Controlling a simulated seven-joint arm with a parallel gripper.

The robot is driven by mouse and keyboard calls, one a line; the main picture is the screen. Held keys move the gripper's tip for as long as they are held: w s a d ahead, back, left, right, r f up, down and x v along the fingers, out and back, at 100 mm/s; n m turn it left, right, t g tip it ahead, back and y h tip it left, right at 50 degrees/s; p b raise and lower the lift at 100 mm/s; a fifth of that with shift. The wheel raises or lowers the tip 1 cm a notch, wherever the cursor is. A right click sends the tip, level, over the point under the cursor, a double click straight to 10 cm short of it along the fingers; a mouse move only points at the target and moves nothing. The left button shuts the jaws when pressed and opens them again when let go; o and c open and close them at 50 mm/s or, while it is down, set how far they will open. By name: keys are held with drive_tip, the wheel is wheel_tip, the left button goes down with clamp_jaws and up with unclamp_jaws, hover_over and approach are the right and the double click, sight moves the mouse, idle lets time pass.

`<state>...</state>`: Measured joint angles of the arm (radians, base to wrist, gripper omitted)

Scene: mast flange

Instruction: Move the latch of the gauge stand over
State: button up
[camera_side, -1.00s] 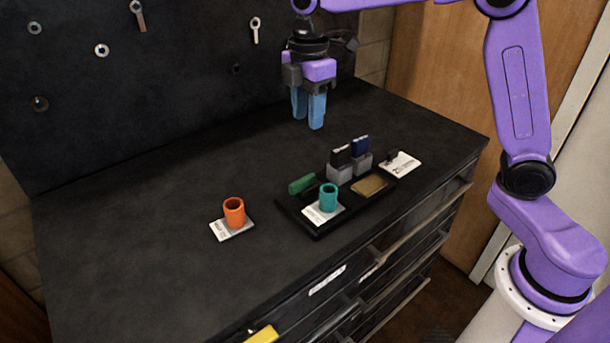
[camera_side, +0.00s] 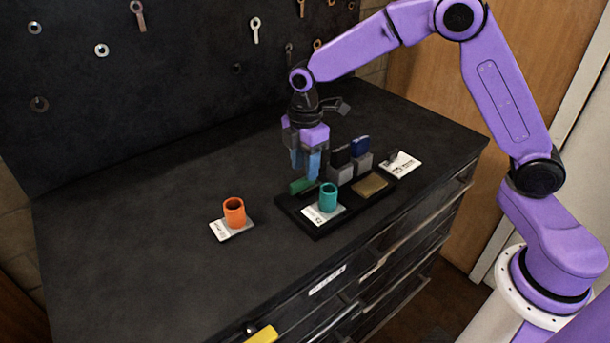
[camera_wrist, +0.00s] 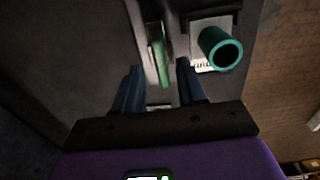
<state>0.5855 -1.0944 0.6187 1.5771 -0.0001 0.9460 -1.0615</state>
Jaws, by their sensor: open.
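My gripper (camera_side: 306,174) is open and points down at the left back corner of the black tray (camera_side: 318,231). A green elongated piece (camera_side: 298,187) lies at that corner, just below the fingertips, partly hidden by them. In the wrist view the green piece (camera_wrist: 158,55) shows ahead of and between the two blue fingers (camera_wrist: 160,88), with a gap on both sides. I cannot tell whether it is the latch of the gauge stand. A teal cup (camera_side: 328,198) stands upright on a white labelled card in the tray, right of the green piece.
Black (camera_side: 341,157) and navy (camera_side: 360,147) blocks stand in grey holders behind the tray. A brass-coloured plate (camera_side: 369,185) lies at its right. An orange cup (camera_side: 234,211) stands on a card to the left. A small dark item on a white card (camera_side: 402,164) is at right.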

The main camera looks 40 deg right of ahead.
sight(305, 184)
drive_tip(key=shift+f, duration=1.85)
clamp_jaws()
